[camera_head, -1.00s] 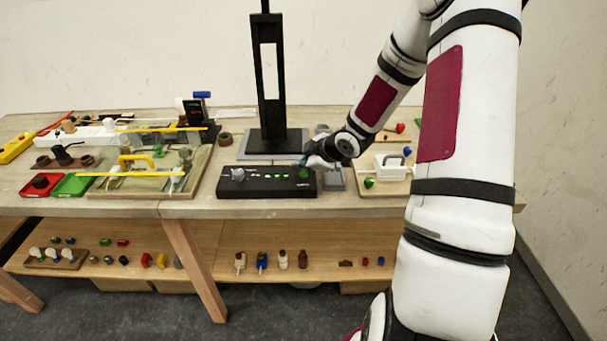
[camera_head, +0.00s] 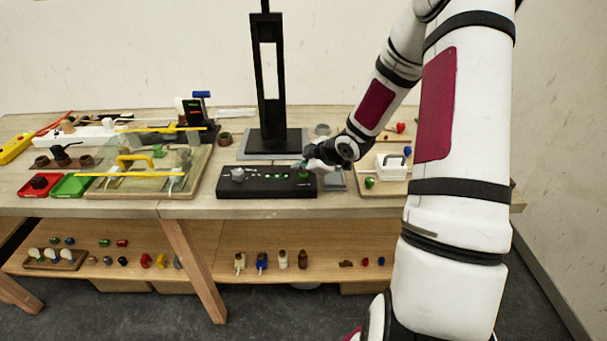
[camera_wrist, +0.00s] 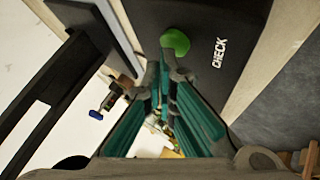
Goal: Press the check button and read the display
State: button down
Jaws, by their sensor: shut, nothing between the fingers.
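The black check box (camera_head: 262,190) lies near the front edge of the table. Its top carries a grey knob (camera_head: 238,174), a small display with green marks (camera_head: 279,176) and a green button (camera_head: 304,176). In the wrist view the green check button (camera_wrist: 176,41) sits on the box top (camera_wrist: 205,25) beside the white word CHECK (camera_wrist: 219,52). My gripper (camera_wrist: 165,70) is shut and empty, its fingertips right by the button's edge; I cannot tell whether they touch it. In the head view my gripper (camera_head: 308,164) is over the box's right end. The display is too small to read.
A tall black stand (camera_head: 268,90) rises behind the box. A wooden board with a white block (camera_head: 392,165) lies to the right. A tray with yellow parts (camera_head: 150,180) and red and green bins (camera_head: 72,185) are to the left. A lower shelf holds small parts.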

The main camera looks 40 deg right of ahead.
aim_at(302, 176)
jog(key=shift+f, duration=0.3)
jog(key=shift+r, duration=0.2)
dwell(0.4)
jog(key=shift+r+p, duration=0.65)
jog(key=shift+p, duration=0.1)
notch_tip(302, 176, up, 3)
jog(key=shift+s+f+p, duration=0.1)
jog(key=shift+f+p, duration=0.1)
jog(key=shift+p, duration=0.95)
jog(key=shift+r+p, duration=1.05)
jog(key=shift+r, duration=0.15)
